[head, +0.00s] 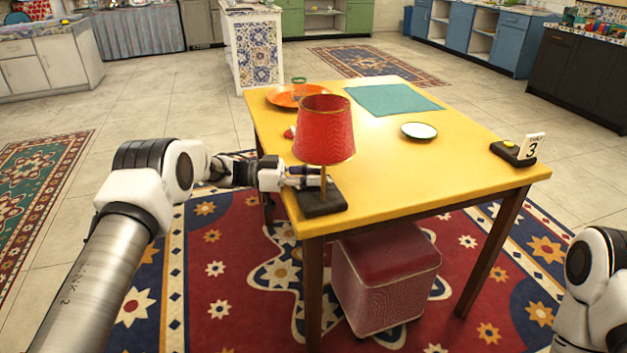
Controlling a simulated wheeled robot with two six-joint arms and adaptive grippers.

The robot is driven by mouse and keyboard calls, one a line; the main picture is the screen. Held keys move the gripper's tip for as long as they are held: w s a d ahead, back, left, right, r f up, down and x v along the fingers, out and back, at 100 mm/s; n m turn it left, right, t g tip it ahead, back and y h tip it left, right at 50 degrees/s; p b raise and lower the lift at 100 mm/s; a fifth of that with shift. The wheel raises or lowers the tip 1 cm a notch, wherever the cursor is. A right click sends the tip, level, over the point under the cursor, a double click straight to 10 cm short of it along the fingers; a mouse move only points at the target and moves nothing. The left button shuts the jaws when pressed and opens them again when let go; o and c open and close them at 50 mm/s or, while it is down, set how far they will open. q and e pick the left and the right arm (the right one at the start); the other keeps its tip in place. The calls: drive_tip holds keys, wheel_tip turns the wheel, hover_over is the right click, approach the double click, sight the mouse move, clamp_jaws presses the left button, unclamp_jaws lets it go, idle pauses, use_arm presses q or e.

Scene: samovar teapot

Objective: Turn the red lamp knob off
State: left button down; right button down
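The red lamp has a red shade (324,130), a thin brass-coloured stem and a dark square base (321,203). It stands upright at the near left corner of the yellow table (440,185). My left gripper (314,177) reaches in from the left, just under the shade, with its fingertips at or beside the stem. I cannot tell whether they touch it, or whether the fingers are open or shut. I cannot make out the knob; the fingers and shade may hide it. My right gripper is out of view; only part of my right arm shows at the lower right.
An orange plate (283,97) with a green-handled item lies at the back left of the table. A red stool (386,283) stands underneath.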

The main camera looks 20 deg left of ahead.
use_arm(q)
drive_tip(key=shift+g, duration=0.3)
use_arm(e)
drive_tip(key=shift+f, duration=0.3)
use_arm(q)
drive_tip(key=c, duration=0.9)
unclamp_jaws()
drive_tip(key=a, duration=0.4)
drive_tip(key=s+a, duration=0.1)
drive_tip(key=a, duration=0.3)
drive_tip(key=s+a, duration=0.1)
drive_tip(key=a, duration=0.3)
drive_tip(key=shift+s, duration=0.1)
